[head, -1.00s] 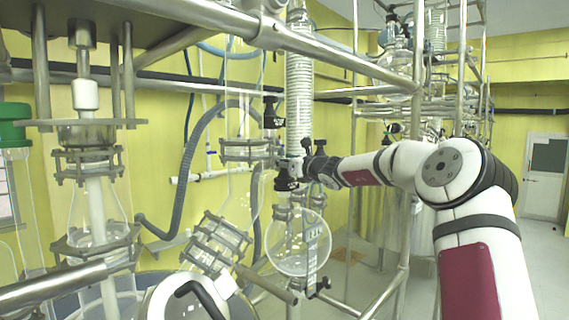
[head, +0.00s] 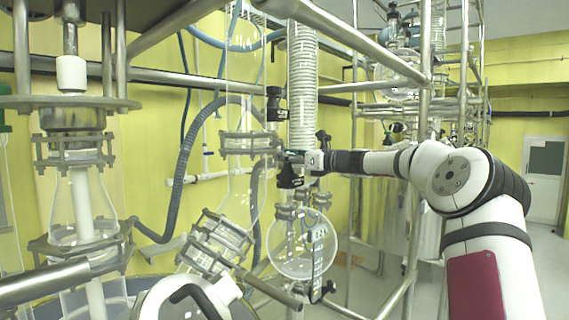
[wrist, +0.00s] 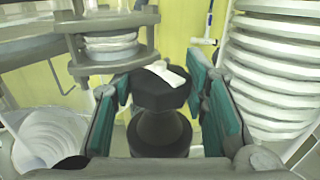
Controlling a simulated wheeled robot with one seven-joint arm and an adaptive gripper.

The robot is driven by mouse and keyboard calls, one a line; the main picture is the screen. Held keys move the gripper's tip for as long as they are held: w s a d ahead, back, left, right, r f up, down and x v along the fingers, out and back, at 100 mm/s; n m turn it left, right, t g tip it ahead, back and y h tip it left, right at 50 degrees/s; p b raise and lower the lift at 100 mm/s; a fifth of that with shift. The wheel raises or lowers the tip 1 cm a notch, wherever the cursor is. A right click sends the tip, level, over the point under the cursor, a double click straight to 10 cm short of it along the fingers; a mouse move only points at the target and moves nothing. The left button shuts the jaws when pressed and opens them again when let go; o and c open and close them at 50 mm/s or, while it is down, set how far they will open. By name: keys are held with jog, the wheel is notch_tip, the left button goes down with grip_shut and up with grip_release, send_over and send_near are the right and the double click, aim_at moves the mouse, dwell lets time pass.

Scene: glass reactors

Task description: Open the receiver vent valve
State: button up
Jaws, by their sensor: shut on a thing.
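The vent valve is a black faceted knob with a white mark on top (wrist: 160,88) and a dark stem below it. In the wrist view my gripper (wrist: 162,112) has its teal-padded fingers on either side of the knob, shut on it. In the head view my gripper (head: 303,161) reaches in from the right at the black knob (head: 289,178). This knob sits above the round glass receiver flask (head: 298,246). The fingers' contact is too small to make out in the head view.
Another black valve (head: 273,104) stands higher on the glass column. A white coiled condenser (head: 303,85) rises just behind my gripper. A clamped flange (head: 248,143) is close on the left. Steel frame pipes (head: 350,40) cross above my arm.

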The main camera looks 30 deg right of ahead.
jog(key=shift+w+n+g+y+b, duration=0.15)
jog(key=shift+n+g+y+b, duration=1.2)
jog(key=shift+y+b, duration=0.85)
jog(key=shift+r+n+b, duration=0.1)
jog(key=shift+n+b, duration=0.25)
jog(key=shift+s, duration=0.2)
jog(key=o, duration=0.9)
jog(key=shift+o, duration=0.2)
jog(key=shift+d, duration=0.1)
jog(key=p+v, duration=0.3)
jog(key=v, duration=0.5)
jog(key=shift+p, duration=0.3)
